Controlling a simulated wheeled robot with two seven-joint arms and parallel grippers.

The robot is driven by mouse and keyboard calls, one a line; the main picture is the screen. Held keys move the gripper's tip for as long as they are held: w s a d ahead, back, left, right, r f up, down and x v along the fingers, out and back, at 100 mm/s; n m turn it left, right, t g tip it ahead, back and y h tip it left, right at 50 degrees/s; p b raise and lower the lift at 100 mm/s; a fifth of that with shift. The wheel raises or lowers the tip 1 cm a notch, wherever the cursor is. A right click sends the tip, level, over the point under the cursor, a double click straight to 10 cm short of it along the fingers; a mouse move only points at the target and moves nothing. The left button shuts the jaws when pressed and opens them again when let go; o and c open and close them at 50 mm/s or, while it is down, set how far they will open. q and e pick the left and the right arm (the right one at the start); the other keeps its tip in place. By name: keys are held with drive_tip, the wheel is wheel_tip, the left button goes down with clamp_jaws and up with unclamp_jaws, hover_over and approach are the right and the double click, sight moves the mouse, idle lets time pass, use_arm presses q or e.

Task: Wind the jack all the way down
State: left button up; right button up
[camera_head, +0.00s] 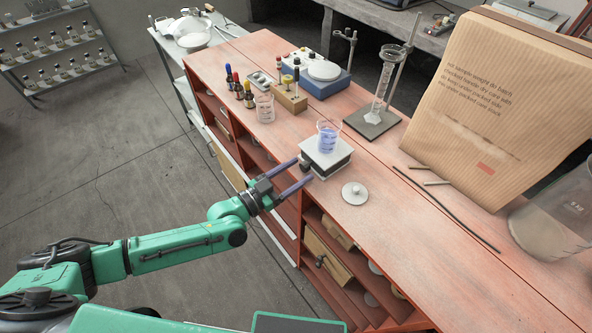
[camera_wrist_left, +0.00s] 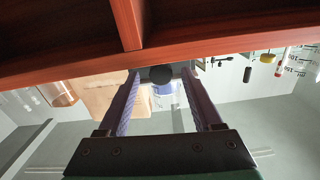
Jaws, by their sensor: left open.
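The jack (camera_head: 330,168) stands near the front edge of the red bench, a low lift with a pale top plate. A glass beaker of blue liquid (camera_head: 328,138) stands on its plate. Its dark round knob (camera_head: 305,164) faces my left arm. My left gripper (camera_head: 304,170) is open, with its two purple fingers reaching to either side of the knob. In the left wrist view the knob (camera_wrist_left: 160,74) shows between the fingertips (camera_wrist_left: 161,76), with gaps that look clear on both sides. How far the fingers overlap the knob in depth is hard to tell. My right gripper is not in view.
A round metal lid-like piece (camera_head: 355,193) lies right of the jack. An empty beaker (camera_head: 265,108), a wooden block (camera_head: 290,102) and a stand with a glass cylinder (camera_head: 374,122) are behind. The bench edge (camera_wrist_left: 90,62) runs close to the fingers.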

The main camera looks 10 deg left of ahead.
use_arm(q)
drive_tip(key=shift+w, duration=0.1)
clamp_jaws()
drive_tip(key=n, duration=0.3)
drive_tip(key=shift+f, duration=0.1)
drive_tip(key=n, duration=0.2)
drive_tip(key=shift+n+b, duration=0.35)
drive_tip(key=shift+n, duration=0.05)
unclamp_jaws()
drive_tip(key=shift+a, duration=0.15)
